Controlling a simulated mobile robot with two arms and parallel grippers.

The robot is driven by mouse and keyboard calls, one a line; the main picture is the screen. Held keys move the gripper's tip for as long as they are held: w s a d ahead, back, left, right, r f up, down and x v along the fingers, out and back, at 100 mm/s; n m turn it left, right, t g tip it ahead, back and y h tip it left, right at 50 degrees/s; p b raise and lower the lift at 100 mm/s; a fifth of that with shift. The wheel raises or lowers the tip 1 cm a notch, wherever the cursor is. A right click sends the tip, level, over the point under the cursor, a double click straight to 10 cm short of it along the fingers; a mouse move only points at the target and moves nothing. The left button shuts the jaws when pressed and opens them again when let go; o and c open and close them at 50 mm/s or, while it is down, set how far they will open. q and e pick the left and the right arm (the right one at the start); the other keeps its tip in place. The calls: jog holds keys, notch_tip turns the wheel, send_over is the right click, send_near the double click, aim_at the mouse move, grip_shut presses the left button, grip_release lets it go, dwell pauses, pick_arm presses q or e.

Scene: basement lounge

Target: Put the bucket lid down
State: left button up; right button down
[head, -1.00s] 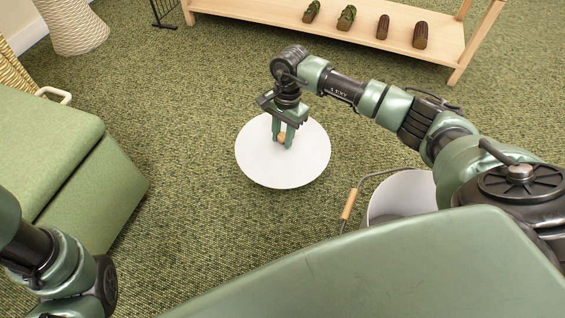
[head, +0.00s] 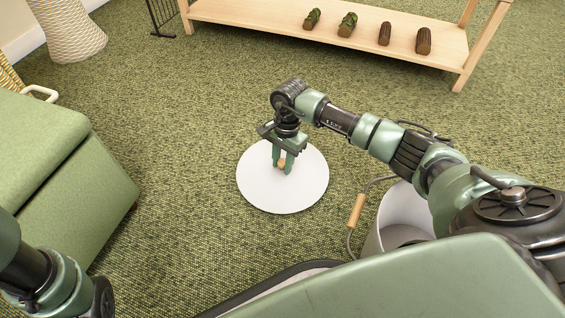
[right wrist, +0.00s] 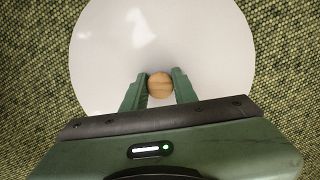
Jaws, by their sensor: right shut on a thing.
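The bucket lid (head: 302,190) is a white disc with a round wooden knob (head: 282,163) at its middle. My right gripper (head: 283,165) is shut on the knob from above. In the right wrist view the wooden knob (right wrist: 160,85) sits between the two green fingers, with the white lid (right wrist: 115,40) spread out beyond it. The lid is level and at or close to the green carpet; I cannot tell if it touches. The bucket (head: 400,215) stands open to the right of the lid, partly hidden by my arm. My left gripper is out of view.
The bucket's handle with a wooden grip (head: 356,210) hangs out toward the lid. A green upholstered seat (head: 75,210) is at the left. A wooden shelf (head: 260,18) with several small logs stands at the back. Carpet around the lid is clear.

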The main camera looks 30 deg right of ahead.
jog(key=c, duration=1.1)
grip_release()
jog(key=shift+f, duration=0.1)
notch_tip(320, 180, up, 12)
jog(key=d+p, duration=0.1)
jog(key=p, duration=0.6)
jog(key=shift+w+d+p, duration=0.15)
jog(key=shift+w+p, duration=0.15)
jog(key=shift+p, duration=0.05)
